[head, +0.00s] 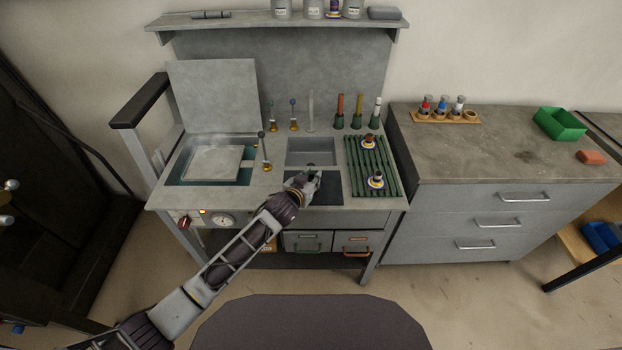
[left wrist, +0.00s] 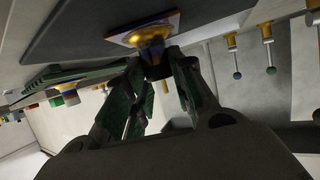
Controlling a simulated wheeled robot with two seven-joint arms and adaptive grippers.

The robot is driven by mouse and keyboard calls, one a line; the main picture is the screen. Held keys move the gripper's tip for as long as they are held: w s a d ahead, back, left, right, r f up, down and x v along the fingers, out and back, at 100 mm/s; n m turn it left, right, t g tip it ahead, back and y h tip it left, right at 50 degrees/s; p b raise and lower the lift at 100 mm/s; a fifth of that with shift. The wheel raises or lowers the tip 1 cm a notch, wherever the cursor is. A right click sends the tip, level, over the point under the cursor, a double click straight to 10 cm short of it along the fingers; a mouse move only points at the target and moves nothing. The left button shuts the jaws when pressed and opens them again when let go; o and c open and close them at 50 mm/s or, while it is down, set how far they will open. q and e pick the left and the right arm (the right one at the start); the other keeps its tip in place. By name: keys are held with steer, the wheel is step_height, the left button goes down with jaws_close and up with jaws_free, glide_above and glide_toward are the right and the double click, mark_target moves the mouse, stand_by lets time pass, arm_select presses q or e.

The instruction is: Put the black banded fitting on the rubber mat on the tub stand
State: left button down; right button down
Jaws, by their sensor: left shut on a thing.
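My left gripper (head: 311,176) reaches over the dark rubber mat (head: 325,194) at the front of the grey bench. In the left wrist view the gripper (left wrist: 158,70) is shut on a fitting (left wrist: 152,47), black and gold with a square, colour-edged base. The base is against or very close to the mat (left wrist: 215,22); I cannot tell if they touch. The head view hides the fitting behind the gripper. A wooden stand (head: 424,117) with banded tubs and an empty hole at its right end, possibly the tub stand, sits on the right counter. My right gripper is not in view.
A green slatted rack (head: 357,170) bears two fittings (head: 369,141) (head: 376,181). Behind the mat is a sunken tray (head: 312,151). Upright knobbed pins and handled tools stand along the back. A green bin (head: 560,124) and a reddish block (head: 591,157) lie on the right counter, whose middle is clear.

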arm_select(q)
steer(key=c, duration=1.5)
jaws_free()
steer(key=o, duration=0.3)
steer(key=shift+r, duration=0.1)
steer(key=shift+s+a+r, duration=0.1)
steer(key=shift+s+a, duration=0.1)
steer(key=shift+s, duration=0.15)
steer(key=shift+s+a+r, duration=0.1)
steer(key=shift+s+r, duration=0.05)
steer(key=shift+s, duration=0.15)
steer(key=shift+s+a+r, duration=0.25)
steer(key=shift+s, duration=0.35)
steer(key=shift+v, duration=1.2)
steer(key=v, duration=0.3)
steer(key=shift+s+a, duration=0.1)
steer(key=shift+s, duration=0.1)
steer(key=shift+v, duration=1.6)
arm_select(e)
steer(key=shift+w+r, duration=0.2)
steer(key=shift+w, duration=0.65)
